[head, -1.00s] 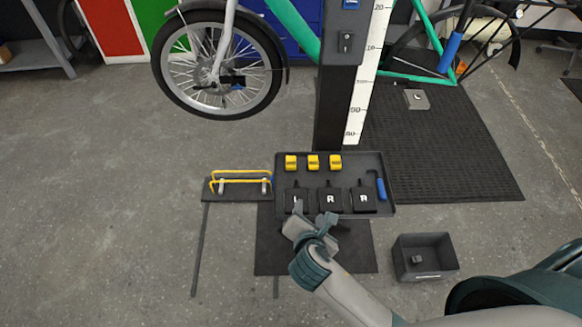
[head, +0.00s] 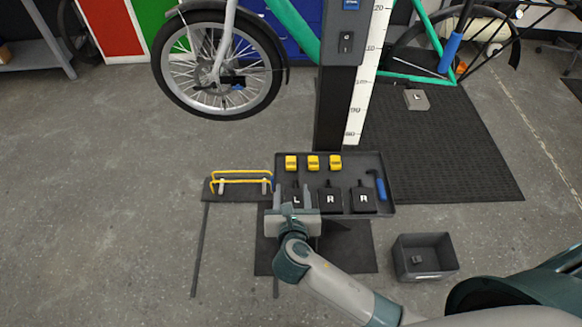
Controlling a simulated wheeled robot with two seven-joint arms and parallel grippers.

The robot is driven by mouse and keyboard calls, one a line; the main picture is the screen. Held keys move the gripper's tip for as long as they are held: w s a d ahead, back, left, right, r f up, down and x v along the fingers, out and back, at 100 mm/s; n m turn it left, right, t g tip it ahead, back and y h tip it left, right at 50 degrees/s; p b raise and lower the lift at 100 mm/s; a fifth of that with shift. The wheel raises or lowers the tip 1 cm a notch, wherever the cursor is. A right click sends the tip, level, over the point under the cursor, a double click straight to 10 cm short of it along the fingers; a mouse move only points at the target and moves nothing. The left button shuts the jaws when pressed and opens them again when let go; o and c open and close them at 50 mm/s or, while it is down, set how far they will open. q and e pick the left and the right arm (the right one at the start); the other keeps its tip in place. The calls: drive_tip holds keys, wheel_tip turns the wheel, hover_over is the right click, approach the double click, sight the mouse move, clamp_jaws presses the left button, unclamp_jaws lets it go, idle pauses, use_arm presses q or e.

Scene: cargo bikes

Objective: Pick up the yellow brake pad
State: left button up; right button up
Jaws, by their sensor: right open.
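Three small yellow brake pads stand in a row along the back of the dark tray (head: 388,203): a left one (head: 291,163), a middle one (head: 313,163) and a right one (head: 335,162). My right gripper (head: 292,190) is open, its two fingers pointing away from me over the tray's left front part. It is nearer to me than the left pad and roughly in line with it. Nothing shows between its fingers except the black block marked L behind them. My left gripper is not in view.
Black blocks marked L (head: 296,200), R (head: 330,200) and R (head: 363,200) lie in the tray's front row, beside a blue-handled tool (head: 380,187). A yellow wire frame (head: 240,175) is left. A grey bin (head: 425,268) stands right. A post (head: 336,110) rises behind.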

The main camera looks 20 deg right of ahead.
sight(291, 165)
drive_tip(key=p+x, duration=0.1)
drive_tip(key=x, duration=0.9)
drive_tip(key=shift+w+d+f, duration=0.1)
drive_tip(key=shift+w, duration=0.2)
drive_tip(key=shift+w+f, duration=0.15)
drive_tip(key=shift+w, duration=0.1)
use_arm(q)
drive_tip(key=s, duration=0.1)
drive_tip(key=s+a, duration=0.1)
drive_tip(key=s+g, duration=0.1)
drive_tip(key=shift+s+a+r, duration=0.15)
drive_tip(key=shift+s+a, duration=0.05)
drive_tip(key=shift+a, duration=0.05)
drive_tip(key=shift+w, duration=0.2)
use_arm(e)
drive_tip(key=shift+d, duration=0.1)
drive_tip(key=shift+w+d+f, duration=0.1)
drive_tip(key=shift+w, duration=0.45)
drive_tip(key=shift+p+x, duration=0.4)
drive_tip(key=shift+x, duration=1.65)
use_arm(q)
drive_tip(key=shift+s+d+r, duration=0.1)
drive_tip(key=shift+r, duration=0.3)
use_arm(e)
drive_tip(key=shift+f, duration=0.1)
drive_tip(key=c, duration=1)
